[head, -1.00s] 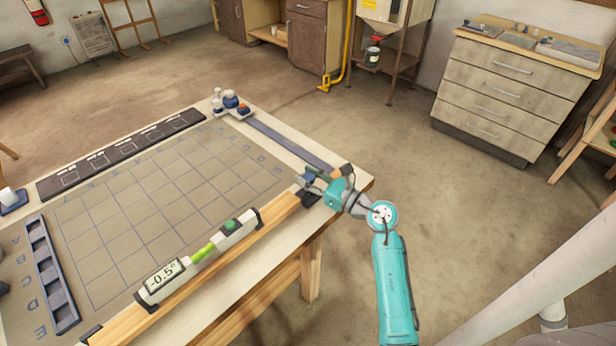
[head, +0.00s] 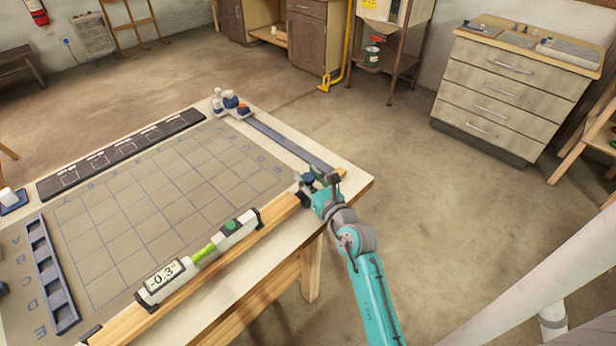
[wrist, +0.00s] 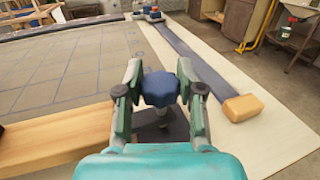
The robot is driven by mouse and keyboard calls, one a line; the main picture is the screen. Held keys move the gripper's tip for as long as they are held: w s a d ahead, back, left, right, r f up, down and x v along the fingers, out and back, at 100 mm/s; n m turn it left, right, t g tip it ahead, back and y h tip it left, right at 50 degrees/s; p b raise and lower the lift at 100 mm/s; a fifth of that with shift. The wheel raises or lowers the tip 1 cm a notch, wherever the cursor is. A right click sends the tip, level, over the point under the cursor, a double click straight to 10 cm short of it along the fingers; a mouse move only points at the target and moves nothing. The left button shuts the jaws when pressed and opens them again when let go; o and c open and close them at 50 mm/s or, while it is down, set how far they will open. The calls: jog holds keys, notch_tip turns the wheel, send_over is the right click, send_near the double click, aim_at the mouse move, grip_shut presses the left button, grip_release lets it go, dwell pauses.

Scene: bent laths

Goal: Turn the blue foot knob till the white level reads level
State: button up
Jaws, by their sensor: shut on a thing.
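The white level (head: 196,258) lies along the wooden lath (head: 276,223) at the near edge of the table. Its display reads -0.3°, and a green vial sits at its middle. The blue foot knob (wrist: 160,89) shows in the wrist view, on a threaded stem above a dark foot at the lath's right end. In the head view the knob (head: 309,178) is partly hidden by my gripper. My gripper (wrist: 159,85) is shut on the knob, with one finger on each side of it.
A gridded mat (head: 150,205) covers much of the table. A dark strip with a wooden block (wrist: 241,107) lies right of the knob. A slotted tray (head: 50,275) is at the left, and blue and white items (head: 231,104) stand at the far corner. Floor right of the table is clear.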

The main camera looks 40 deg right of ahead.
dwell(0.5)
jog(key=o, duration=1.2)
jog(key=shift+c, duration=0.2)
jog(key=v, duration=1.2)
